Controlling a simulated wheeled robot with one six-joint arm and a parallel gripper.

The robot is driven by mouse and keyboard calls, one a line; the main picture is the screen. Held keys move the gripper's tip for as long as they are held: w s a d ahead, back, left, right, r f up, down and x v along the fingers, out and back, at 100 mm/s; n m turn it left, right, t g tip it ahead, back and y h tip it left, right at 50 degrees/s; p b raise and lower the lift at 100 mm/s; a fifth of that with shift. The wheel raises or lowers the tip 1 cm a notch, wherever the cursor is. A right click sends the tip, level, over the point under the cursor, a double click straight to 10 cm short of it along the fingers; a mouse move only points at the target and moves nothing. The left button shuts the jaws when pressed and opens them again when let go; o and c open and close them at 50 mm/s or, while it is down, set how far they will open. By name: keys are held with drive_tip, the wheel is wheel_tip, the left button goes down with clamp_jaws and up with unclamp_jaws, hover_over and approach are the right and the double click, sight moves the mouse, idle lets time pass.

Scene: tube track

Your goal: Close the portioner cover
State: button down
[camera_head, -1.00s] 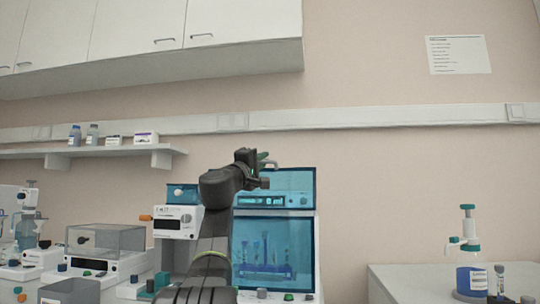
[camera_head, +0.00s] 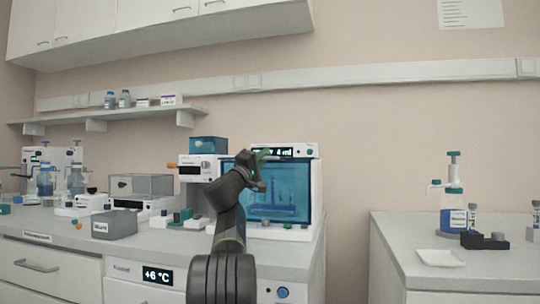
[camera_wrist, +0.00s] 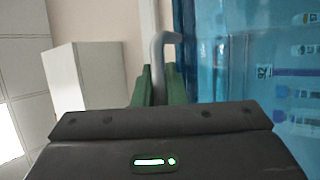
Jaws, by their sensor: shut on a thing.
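The portioner is the white cabinet (camera_head: 316,165) with an "ml" display (camera_head: 287,152) at its top, near the middle of the head view. Its blue see-through cover (camera_head: 285,185) spans the front below the display, and a rack of tubes shows dimly behind it. In the wrist view the blue cover (camera_wrist: 215,70) fills the right side. My gripper (camera_head: 262,157) is at the cover's upper edge. Its green fingers (camera_wrist: 152,88) are shut on the grey hooked handle (camera_wrist: 160,45), beside the blue panel. My arm hides the cabinet's lower left part.
A white device with an orange knob (camera_head: 171,165) stands close left of the portioner. A grey box (camera_head: 114,225) sits farther left on the bench. Right of a gap, another bench holds a blue bottle (camera_head: 453,215) and a white tray (camera_head: 440,258).

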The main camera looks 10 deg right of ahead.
drive_tip(key=shift+s+a+r, duration=0.15)
drive_tip(key=shift+s+r, duration=0.05)
drive_tip(key=shift+s, duration=0.1)
drive_tip(key=c, duration=1.5)
unclamp_jaws()
drive_tip(key=shift+s+a+r+h, duration=0.15)
drive_tip(key=shift+s+a+h, duration=0.05)
drive_tip(key=shift+s+h, duration=0.1)
drive_tip(key=shift+w, duration=0.15)
drive_tip(key=shift+f, duration=0.3)
drive_tip(key=shift+b+v, duration=0.45)
drive_tip(key=shift+v, duration=3.2)
drive_tip(key=shift+r, duration=0.15)
